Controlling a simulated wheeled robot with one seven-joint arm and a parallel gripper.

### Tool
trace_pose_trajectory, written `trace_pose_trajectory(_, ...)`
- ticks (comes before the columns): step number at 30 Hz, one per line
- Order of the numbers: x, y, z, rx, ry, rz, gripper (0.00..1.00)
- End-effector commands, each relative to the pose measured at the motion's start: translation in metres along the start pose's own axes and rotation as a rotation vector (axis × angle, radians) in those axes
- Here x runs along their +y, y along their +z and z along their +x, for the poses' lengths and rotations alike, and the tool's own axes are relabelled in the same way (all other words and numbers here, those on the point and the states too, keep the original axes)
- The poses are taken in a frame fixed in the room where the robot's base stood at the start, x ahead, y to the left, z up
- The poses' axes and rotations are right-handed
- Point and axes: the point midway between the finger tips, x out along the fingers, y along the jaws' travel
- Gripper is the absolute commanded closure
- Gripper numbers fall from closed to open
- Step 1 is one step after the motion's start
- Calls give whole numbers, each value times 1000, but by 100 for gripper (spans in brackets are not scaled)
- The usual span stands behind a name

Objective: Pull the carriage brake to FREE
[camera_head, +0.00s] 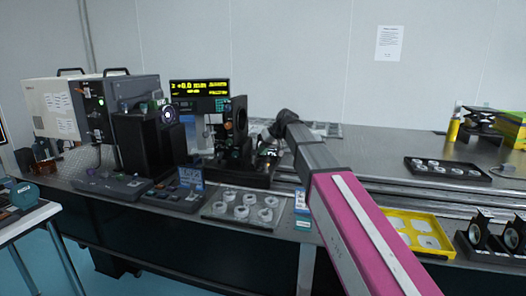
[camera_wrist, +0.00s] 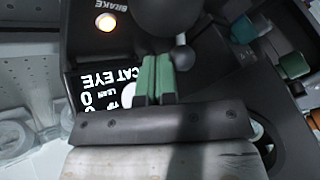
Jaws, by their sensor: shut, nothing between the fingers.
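In the wrist view, the BRAKE label (camera_wrist: 111,5) is on a dark panel beside a lit, warm-white round lamp (camera_wrist: 106,21). A grey ball-ended lever (camera_wrist: 183,56) hangs from a dark rounded part, just right of my green fingertips. My gripper (camera_wrist: 155,70) is shut and empty, its fingers close to the ball; whether they touch it I cannot tell. A black plate with white lettering, CAT EYE (camera_wrist: 110,77), lies to the left of the fingers. In the head view, the dark carriage (camera_head: 238,150) stands on the bench; my arm's end reaches it, and the brake is too small to make out.
A yellow-lettered display (camera_head: 200,88) stands behind the carriage. A tray of round optics (camera_head: 240,225) lies in front of it. A yellow tray (camera_head: 447,250) is on the right, and green and teal knobs (camera_wrist: 293,65) crowd the wrist view's right side.

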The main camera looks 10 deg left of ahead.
Motion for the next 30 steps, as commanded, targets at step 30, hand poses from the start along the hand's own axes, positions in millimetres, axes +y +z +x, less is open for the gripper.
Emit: trace_pose_trajectory(30,-28,22,-12,272,239,-271,100)
